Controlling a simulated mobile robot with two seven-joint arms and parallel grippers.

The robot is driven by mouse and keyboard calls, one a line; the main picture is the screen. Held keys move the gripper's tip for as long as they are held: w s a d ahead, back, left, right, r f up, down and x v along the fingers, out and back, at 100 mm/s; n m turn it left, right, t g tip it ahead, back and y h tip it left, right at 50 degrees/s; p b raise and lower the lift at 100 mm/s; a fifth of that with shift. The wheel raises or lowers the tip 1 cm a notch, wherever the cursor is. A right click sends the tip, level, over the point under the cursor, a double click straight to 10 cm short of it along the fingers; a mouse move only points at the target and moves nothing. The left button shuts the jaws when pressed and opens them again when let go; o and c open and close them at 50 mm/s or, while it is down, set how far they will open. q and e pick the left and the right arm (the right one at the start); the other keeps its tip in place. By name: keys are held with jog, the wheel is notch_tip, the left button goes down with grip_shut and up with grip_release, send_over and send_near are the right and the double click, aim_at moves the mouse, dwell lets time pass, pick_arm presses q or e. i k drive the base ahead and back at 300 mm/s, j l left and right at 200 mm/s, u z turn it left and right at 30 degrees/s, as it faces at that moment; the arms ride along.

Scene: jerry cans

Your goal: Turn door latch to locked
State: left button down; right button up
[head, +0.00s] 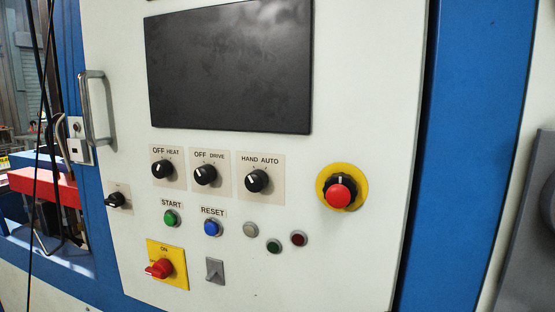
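A white machine door or panel (380,120) fills most of the head view. A metal handle (95,108) stands at its upper left edge, beside a small lock plate (78,140) on the blue frame. Lower on the left edge is a small plate with a black rotary knob (115,200), its lever pointing left. I cannot tell which of these is the door latch, since labels there are too small to read. Neither of my grippers is in view.
The panel carries a dark screen (230,68), three black selector knobs, several buttons, a red switch on a yellow plate (168,265) and a red emergency stop (340,192). Black cables (40,150) hang at the left. A dark grey object (530,230) stands at the right edge.

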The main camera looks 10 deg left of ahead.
aim_at(116, 199)
jog(key=u, duration=1.25)
